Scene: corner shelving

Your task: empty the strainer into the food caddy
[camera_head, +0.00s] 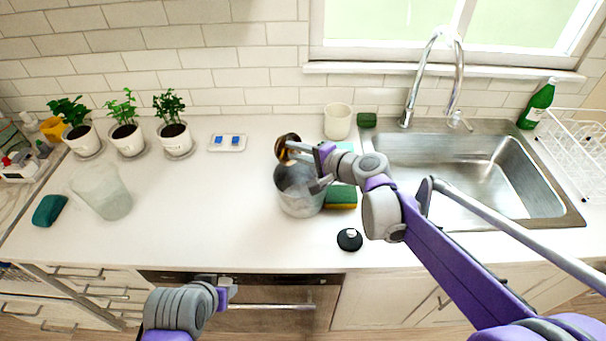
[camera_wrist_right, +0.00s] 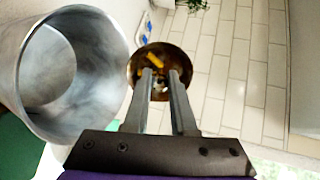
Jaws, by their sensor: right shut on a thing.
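The strainer (camera_head: 287,147) is a small round dark-gold bowl, held up by my right gripper (camera_head: 322,158) near the far rim of the grey caddy. In the right wrist view the strainer (camera_wrist_right: 160,68) shows yellow and dark bits inside, just beyond the fingertips (camera_wrist_right: 166,82). The food caddy (camera_head: 300,203) seems to be the grey metallic bin standing on the counter. Its open mouth shows left of the strainer in the wrist view (camera_wrist_right: 85,75). My left gripper (camera_head: 229,291) is low at the counter's front; its fingers are unclear.
A black round knobbed piece (camera_head: 349,240) lies right of the caddy. A green and yellow sponge (camera_head: 341,197) lies beside it. The sink (camera_head: 455,170) is at right. A translucent bin (camera_head: 103,192) and potted plants (camera_head: 174,138) stand at left. The counter between is mostly clear.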

